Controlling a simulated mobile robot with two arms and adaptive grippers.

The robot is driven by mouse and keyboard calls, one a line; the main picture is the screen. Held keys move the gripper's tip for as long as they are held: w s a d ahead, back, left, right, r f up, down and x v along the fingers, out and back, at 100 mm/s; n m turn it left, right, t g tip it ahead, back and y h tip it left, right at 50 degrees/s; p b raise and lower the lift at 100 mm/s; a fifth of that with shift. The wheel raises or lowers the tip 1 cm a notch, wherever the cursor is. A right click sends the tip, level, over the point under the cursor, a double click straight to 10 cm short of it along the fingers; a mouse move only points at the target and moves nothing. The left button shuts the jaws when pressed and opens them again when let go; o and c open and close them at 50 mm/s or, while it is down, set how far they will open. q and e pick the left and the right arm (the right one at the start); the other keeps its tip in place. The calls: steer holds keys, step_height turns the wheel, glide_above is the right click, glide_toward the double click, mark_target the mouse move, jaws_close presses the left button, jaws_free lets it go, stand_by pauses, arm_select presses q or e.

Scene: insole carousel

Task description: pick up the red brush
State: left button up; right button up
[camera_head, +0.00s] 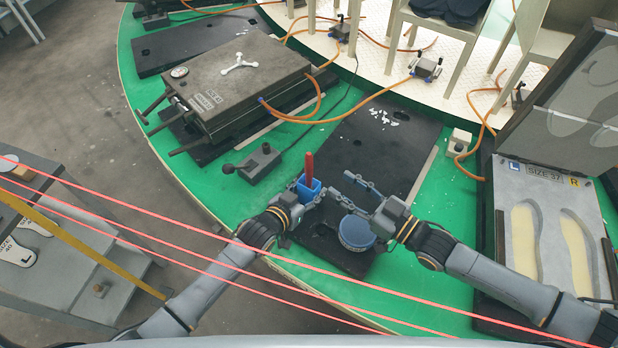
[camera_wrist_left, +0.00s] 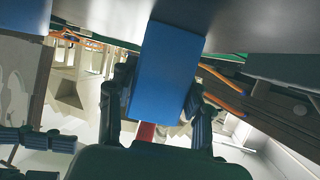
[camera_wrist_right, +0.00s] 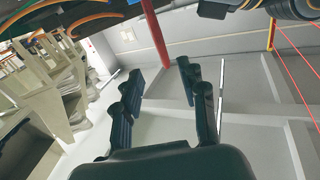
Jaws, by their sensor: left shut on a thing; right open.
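The red brush (camera_head: 309,167) stands upright with its handle up in a blue holder (camera_head: 308,189). My left gripper (camera_head: 306,196) is shut on the blue holder. In the left wrist view the holder (camera_wrist_left: 165,70) is between the fingers, with a bit of red (camera_wrist_left: 146,131) at its end. The brush's lower part is hidden in the holder. My right gripper (camera_head: 360,190) is open and empty, to the right of the holder and apart from the brush. In the right wrist view the red handle (camera_wrist_right: 155,35) shows beyond the open fingertips (camera_wrist_right: 160,72).
A round blue-lidded tin (camera_head: 356,232) stands just below my right gripper on a black plate (camera_head: 375,150). A grey mould (camera_head: 235,80) and a small control box (camera_head: 260,163) are to the left. An open insole mould (camera_head: 560,215) is at right. Red beams cross the front.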

mark_target(309, 162)
steer(key=x, duration=1.1)
steer(key=shift+s+r, duration=0.1)
steer(key=shift+r, duration=0.15)
steer(key=shift+c, duration=0.4)
jaws_close()
